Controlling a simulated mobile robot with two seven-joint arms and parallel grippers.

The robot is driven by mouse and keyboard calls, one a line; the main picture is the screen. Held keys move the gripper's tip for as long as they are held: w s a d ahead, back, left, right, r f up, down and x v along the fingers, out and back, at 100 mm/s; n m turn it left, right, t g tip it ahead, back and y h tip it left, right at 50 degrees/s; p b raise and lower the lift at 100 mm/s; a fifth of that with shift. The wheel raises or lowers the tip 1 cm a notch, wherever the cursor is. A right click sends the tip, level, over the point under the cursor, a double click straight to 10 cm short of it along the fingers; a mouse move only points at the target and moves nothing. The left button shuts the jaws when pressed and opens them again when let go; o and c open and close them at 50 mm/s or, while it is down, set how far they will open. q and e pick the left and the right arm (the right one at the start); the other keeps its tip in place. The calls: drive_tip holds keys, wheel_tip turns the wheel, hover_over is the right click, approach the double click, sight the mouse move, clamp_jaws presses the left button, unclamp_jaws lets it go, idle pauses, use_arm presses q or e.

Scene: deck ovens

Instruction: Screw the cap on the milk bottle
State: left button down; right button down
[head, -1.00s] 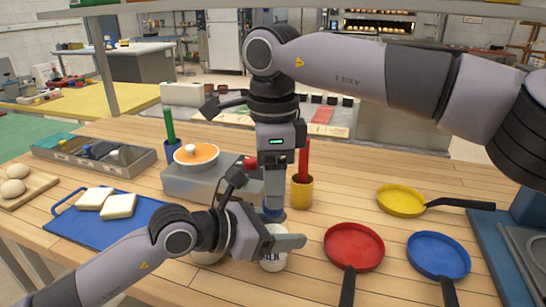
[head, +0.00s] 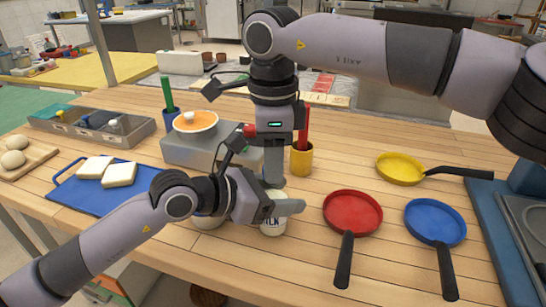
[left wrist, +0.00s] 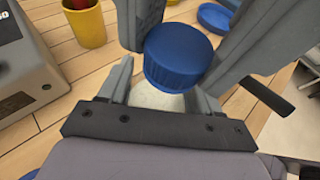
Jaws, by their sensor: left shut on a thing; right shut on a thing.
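The milk bottle (head: 272,225) is white with dark lettering and stands upright at the table's front edge. My left gripper (head: 284,205) is shut on its upper part from the side. In the left wrist view a strip of the white bottle (left wrist: 155,98) shows between the left fingers. The blue ribbed cap (left wrist: 182,60) is held between the fingers of my right gripper (head: 274,182), which points straight down over the bottle. The cap is over the bottle's top; I cannot tell whether they touch. In the head view my grippers hide the cap.
A red pan (head: 352,212) and a blue pan (head: 435,222) lie to the right, a yellow pan (head: 400,167) farther back. A yellow cup (head: 301,160) stands close behind my right gripper.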

drive_tip(key=m, duration=0.4)
drive_tip(key=shift+m, duration=0.4)
drive_tip(key=c, duration=0.7)
unclamp_jaws()
wheel_tip(320, 180, up, 12)
use_arm(q)
drive_tip(key=shift+c, duration=0.7)
unclamp_jaws()
drive_tip(key=v, duration=0.7)
drive_tip(key=shift+b, duration=0.45)
use_arm(e)
drive_tip(key=shift+f, duration=0.5)
